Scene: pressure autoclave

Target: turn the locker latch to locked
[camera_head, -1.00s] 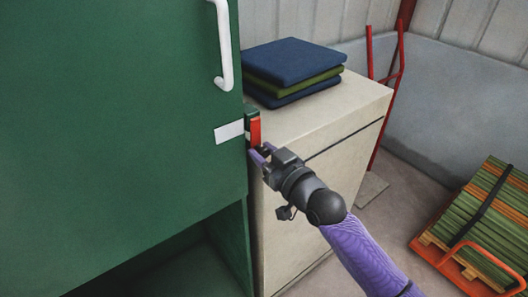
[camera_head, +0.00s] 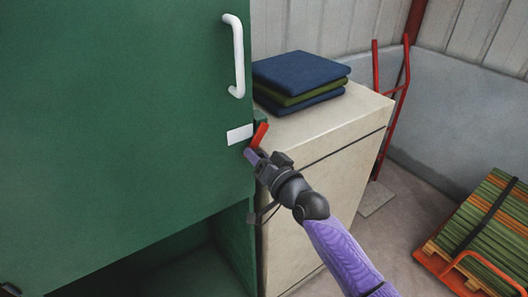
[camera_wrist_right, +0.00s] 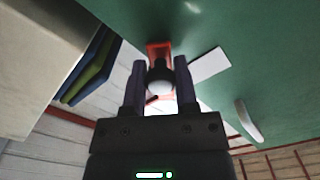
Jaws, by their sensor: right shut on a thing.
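The red latch lever (camera_head: 261,135) is at the right edge of the green locker door (camera_head: 130,110), beside a white plate (camera_head: 239,134). It leans, with its upper end to the right and its lower end to the left. My right gripper (camera_head: 253,155) is at the lever's lower end. In the right wrist view the gripper's two fingers (camera_wrist_right: 160,75) lie either side of a pale round knob (camera_wrist_right: 160,84), with the red lever (camera_wrist_right: 158,50) behind it. The gripper is shut on this latch.
A white door handle (camera_head: 237,58) is above the latch. A beige cabinet (camera_head: 335,125) with folded cloths (camera_head: 300,72) stands right beside the locker. A red hand truck (camera_head: 396,95) and a loaded pallet (camera_head: 490,225) are farther right.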

